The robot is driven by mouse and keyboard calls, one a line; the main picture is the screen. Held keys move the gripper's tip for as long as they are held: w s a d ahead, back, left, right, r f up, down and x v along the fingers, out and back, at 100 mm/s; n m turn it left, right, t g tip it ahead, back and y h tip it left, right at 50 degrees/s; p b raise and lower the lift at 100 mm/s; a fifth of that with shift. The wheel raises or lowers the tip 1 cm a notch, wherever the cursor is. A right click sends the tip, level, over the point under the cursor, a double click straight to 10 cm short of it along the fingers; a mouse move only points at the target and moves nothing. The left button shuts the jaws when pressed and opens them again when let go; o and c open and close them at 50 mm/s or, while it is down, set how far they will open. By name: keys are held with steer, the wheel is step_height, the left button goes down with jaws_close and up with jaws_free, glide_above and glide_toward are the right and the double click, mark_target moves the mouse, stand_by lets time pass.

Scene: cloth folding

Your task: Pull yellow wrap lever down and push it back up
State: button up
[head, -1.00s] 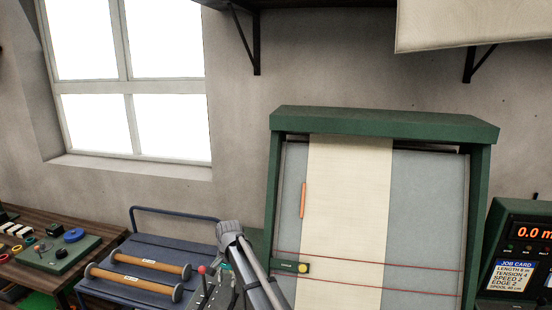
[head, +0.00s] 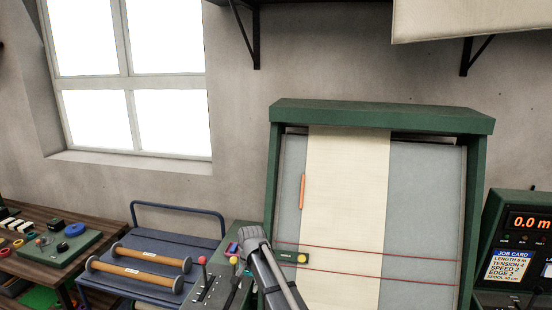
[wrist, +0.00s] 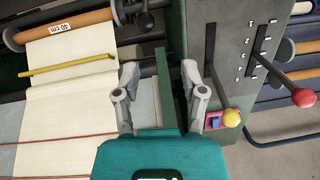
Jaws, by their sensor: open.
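The lever with the yellow knob (wrist: 230,116) stands on a grey-green control panel (wrist: 222,60), just right of my gripper's right finger in the wrist view. Its knob (head: 234,261) also shows in the head view, just left of my arm's end. My gripper (wrist: 162,88) is open and empty, its fingers spread over the panel's edge and the machine bed. The right finger is close to the lever; I cannot tell whether they touch. In the head view my gripper (head: 254,234) is seen from behind and its fingers are unclear.
A red-knobbed lever (wrist: 304,97) stands beside the yellow one on the same panel. Cream cloth (head: 345,200) runs down the green-framed machine (head: 380,114), with red lines across it. A blue cart (head: 150,250) with rollers stands left. A display (head: 525,222) stands right.

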steer(key=s+d+f+n+b, duration=0.1)
steer(key=s+d+f+b, duration=0.2)
steer(key=s+d, duration=0.3)
steer(key=s+d+f+n+b, duration=0.1)
steer(key=s+d+f+b, duration=0.3)
steer(key=d, duration=0.7)
steer(key=s+d+f+n+h+b, duration=0.1)
steer(key=s+d+f+b, duration=0.3)
steer(key=s+d, duration=0.4)
steer(key=shift+s+d+f+n+t, duration=0.25)
steer(key=shift+d+f+n+t, duration=0.2)
steer(key=shift+d, duration=0.25)
